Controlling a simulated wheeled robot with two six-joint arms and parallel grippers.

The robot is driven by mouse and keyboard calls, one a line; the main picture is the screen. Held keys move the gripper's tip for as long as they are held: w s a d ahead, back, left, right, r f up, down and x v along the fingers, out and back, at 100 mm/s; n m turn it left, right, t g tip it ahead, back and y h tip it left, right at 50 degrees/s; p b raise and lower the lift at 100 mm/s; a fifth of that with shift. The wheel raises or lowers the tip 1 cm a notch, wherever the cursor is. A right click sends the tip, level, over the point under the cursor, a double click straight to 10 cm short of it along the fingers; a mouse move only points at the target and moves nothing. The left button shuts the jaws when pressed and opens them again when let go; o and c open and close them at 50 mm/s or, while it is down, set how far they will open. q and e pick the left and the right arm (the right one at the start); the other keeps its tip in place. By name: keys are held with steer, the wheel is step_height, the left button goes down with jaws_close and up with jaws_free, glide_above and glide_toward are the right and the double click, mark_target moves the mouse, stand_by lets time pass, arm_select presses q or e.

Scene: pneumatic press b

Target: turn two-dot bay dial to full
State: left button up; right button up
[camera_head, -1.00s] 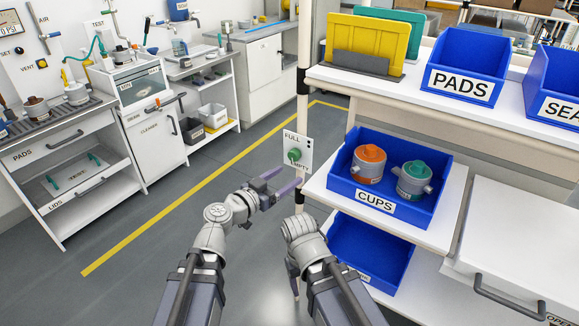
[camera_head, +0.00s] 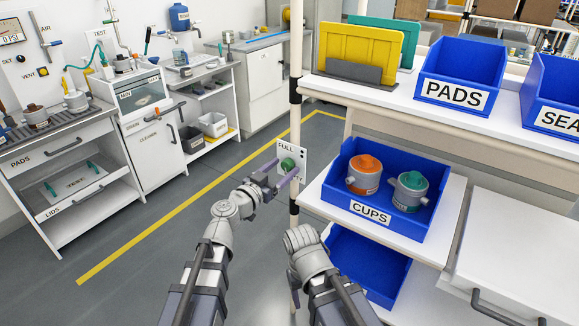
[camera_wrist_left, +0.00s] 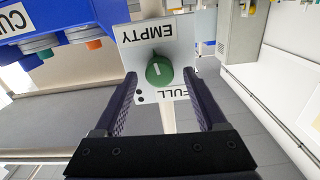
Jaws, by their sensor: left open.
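The green two-dot bay dial (camera_head: 287,164) sits on a white plate (camera_head: 300,153) marked FULL at the top, on the shelf's post. My left gripper (camera_head: 282,172) is open, with its fingers on either side of the dial. In the left wrist view, the dial (camera_wrist_left: 159,70) appears between the tips of my open left gripper (camera_wrist_left: 160,80), apparently apart from both. There the plate is upside down, with EMPTY above, FULL below and two black dots beside FULL. A short white mark shows on the dial. My right gripper (camera_head: 294,282) hangs low, mostly hidden behind its wrist.
A blue CUPS bin (camera_head: 415,229) with an orange-topped cup (camera_head: 364,175) and a green-topped cup (camera_head: 410,191) stands on the shelf right of the post. Another blue bin (camera_head: 370,265) sits below. Open floor (camera_head: 150,280) lies to the left.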

arm_select(q)
steer(key=shift+w+d, duration=0.3)
steer(key=shift+w, duration=0.15)
jaws_close()
stand_by(0.3)
